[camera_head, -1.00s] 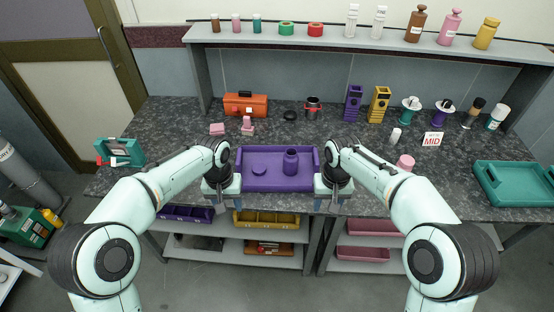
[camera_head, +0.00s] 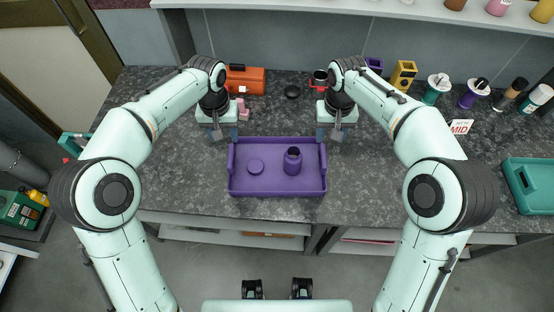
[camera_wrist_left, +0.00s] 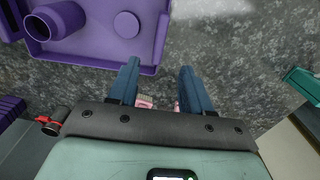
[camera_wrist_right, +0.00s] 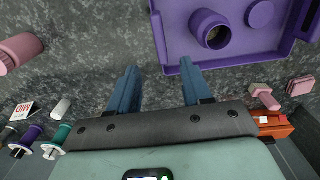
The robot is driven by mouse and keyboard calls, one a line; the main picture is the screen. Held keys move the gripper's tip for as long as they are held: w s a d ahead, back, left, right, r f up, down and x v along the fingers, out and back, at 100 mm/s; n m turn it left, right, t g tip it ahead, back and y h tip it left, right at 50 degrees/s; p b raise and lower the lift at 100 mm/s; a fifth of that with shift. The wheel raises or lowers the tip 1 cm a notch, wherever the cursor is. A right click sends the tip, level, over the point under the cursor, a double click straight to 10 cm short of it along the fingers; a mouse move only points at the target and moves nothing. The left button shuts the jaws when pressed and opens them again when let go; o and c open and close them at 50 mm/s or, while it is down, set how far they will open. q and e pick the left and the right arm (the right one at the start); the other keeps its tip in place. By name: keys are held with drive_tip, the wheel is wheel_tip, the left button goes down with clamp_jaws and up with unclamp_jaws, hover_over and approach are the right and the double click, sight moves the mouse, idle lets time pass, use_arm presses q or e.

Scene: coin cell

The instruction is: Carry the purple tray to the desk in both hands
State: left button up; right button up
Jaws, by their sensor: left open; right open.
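The purple tray (camera_head: 235,189) lies flat on the dark speckled desk (camera_head: 180,170), near its front edge. An open purple jar (camera_head: 292,161) stands in its right half, and a round purple lid (camera_head: 255,166) lies in its left half. My left gripper (camera_head: 218,136) is open and empty, beyond the tray's far left corner. My right gripper (camera_head: 334,134) is open and empty, beyond the far right corner. Both wrist views show parted fingers, left (camera_wrist_left: 157,75) and right (camera_wrist_right: 158,78), clear of the tray wall.
Behind the tray are an orange box (camera_head: 246,80), pink pieces (camera_head: 242,108), a black disc (camera_head: 292,92) and a red-handled pot (camera_head: 320,78). Spools, bottles and a "MID" sign (camera_head: 461,127) stand to the right. A teal tray (camera_head: 530,187) lies at the far right. The desk beside the purple tray is clear.

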sight(230, 155)
use_arm(q)
drive_tip(key=shift+f, duration=0.1)
use_arm(e)
drive_tip(key=shift+f, duration=0.1)
use_arm(q)
wheel_tip(230, 155, down, 13)
drive_tip(key=shift+w+f, duration=0.1)
drive_tip(key=shift+f, duration=0.05)
use_arm(e)
wheel_tip(230, 155, down, 13)
drive_tip(key=shift+w+f, duration=0.1)
drive_tip(key=shift+f, duration=0.05)
use_arm(q)
clamp_jaws()
use_arm(e)
clamp_jaws()
